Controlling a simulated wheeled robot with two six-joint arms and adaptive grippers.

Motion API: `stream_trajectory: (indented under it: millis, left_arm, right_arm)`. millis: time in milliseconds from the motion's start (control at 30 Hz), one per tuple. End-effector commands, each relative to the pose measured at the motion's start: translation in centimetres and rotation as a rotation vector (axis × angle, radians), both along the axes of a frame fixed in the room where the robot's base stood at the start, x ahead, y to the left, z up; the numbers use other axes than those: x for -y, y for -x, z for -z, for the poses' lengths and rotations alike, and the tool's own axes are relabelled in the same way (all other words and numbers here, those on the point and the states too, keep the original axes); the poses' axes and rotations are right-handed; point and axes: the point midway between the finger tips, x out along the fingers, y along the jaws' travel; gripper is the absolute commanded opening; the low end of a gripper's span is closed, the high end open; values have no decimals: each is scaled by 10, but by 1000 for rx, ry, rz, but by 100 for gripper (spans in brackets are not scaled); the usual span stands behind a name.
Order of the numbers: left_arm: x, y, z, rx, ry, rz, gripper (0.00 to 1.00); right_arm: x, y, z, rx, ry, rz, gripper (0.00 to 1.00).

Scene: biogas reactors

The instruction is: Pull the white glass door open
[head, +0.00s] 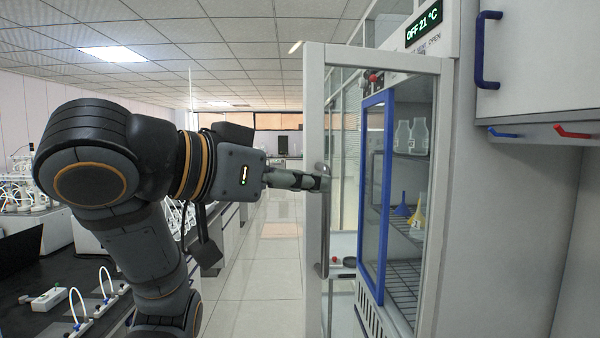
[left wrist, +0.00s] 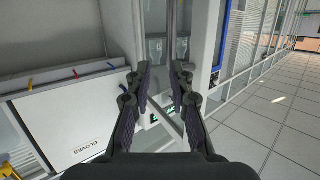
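The white-framed glass door (head: 314,120) of the tall cabinet stands swung partly open, with its free edge toward me in the head view. A vertical grey bar handle (head: 323,240) runs along that edge. My left gripper (head: 318,182) is at the upper part of this handle. In the left wrist view its fingertips (left wrist: 161,75) stand apart, with a gap between them. The bar (left wrist: 172,30) shows close to the right fingertip; whether they touch cannot be told. My right gripper is not in view.
A wall cabinet with a blue handle (head: 487,50) is at the right. Dark lab benches line the left. The tiled aisle (head: 270,270) is clear.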

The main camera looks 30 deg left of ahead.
Motion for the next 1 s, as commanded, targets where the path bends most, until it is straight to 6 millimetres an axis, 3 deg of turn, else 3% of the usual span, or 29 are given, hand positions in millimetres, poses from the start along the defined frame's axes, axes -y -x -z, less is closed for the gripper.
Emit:
stream_trajectory:
  millis: [333, 1000]
  left_arm:
    - [10, 22, 0, -2, -2, -1, 21]
    - [11, 23, 1, -3, -1, 1, 21]
  right_arm:
    - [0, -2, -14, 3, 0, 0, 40]
    - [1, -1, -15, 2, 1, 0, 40]
